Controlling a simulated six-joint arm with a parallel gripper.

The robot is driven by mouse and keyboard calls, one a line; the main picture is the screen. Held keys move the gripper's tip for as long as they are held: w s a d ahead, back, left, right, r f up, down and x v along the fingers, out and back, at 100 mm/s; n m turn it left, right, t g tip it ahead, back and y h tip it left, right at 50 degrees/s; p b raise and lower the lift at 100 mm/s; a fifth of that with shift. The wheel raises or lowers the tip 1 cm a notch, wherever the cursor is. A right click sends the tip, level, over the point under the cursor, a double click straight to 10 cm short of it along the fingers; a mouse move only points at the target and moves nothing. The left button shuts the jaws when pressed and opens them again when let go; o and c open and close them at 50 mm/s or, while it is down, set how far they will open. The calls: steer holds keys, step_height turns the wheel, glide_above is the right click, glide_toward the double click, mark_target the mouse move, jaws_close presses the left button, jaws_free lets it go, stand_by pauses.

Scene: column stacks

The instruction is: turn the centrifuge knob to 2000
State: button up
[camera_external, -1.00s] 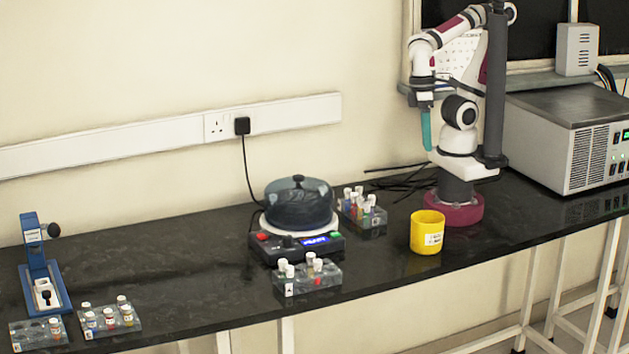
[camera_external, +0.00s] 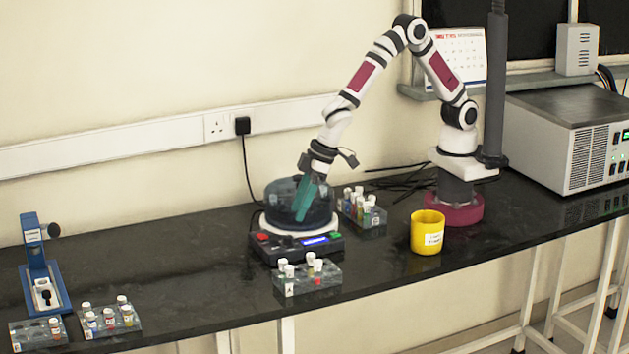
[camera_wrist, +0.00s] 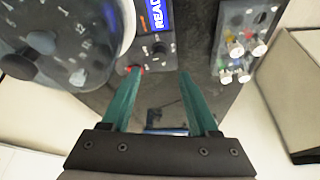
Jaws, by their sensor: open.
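The centrifuge (camera_external: 283,250) stands mid-bench with a dark translucent lid over its bowl and a control panel at its front. In the wrist view the panel has a small dark knob (camera_wrist: 158,48), a red button (camera_wrist: 137,69) and a blue display (camera_wrist: 157,15) with letters starting "READ". The knob's setting is too small to read. My gripper (camera_wrist: 156,73), with two teal fingers, is open and empty, its tips just below the panel in that view. In the external view my gripper (camera_external: 301,218) overlaps the centrifuge lid and panel edge; contact cannot be told.
A tube rack (camera_external: 308,281) stands close in front of the centrifuge. Another rack (camera_external: 372,226) stands to its right. A yellow cup (camera_external: 427,233) is near my base. A blue device (camera_external: 45,270) and further racks are at the far left. Bench between them is clear.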

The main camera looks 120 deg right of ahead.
mark_target(287, 236)
steer(key=x, duration=0.7)
steer(key=shift+w+f, duration=0.1)
steer(key=shift+f, duration=0.1)
jaws_close()
